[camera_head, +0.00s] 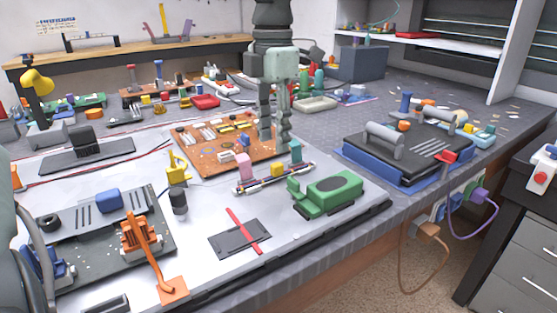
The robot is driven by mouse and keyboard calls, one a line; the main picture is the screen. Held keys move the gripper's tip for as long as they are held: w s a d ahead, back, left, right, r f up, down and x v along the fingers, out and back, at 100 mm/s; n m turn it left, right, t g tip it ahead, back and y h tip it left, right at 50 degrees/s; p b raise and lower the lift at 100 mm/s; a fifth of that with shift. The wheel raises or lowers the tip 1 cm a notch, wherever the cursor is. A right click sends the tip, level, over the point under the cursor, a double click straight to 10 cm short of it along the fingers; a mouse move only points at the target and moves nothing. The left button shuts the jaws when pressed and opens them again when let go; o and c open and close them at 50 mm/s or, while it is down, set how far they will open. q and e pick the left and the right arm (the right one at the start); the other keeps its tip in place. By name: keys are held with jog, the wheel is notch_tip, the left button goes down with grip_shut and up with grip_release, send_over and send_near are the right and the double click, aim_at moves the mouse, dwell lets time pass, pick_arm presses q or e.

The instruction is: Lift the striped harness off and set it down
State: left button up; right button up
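The striped harness (260,184) is a thin dark-and-light banded strip with pink, yellow and teal blocks along it. It lies at a slant on the pale work mat, along the front edge of the orange-brown circuit board (205,160). My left gripper (275,145) points straight down from the top. Its two fingers are apart, with a narrow gap between them and nothing visible in it. The fingertips appear just behind and above the harness, close to the teal block. Whether they touch it cannot be told. My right gripper is out of view.
A green device (328,192) sits right of the harness. A dark plate with a red strip (243,231) lies in front, and a yellow clamp (178,168) stands left. A blue-based unit (405,150) is farther right.

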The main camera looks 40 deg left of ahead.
aim_at(275, 165)
pick_arm(q)
jog(key=shift+w+a, duration=0.15)
jog(key=shift+w, duration=0.1)
jog(key=shift+w+f, duration=0.1)
jog(key=shift+f, duration=0.1)
jog(key=f, duration=0.6)
jog(key=shift+s+d+f+p, duration=0.15)
jog(key=shift+s+d+p, duration=0.1)
jog(key=shift+p, duration=0.15)
jog(key=shift+f, duration=0.45)
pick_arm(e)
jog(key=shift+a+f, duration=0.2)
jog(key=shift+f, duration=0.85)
pick_arm(q)
grip_shut()
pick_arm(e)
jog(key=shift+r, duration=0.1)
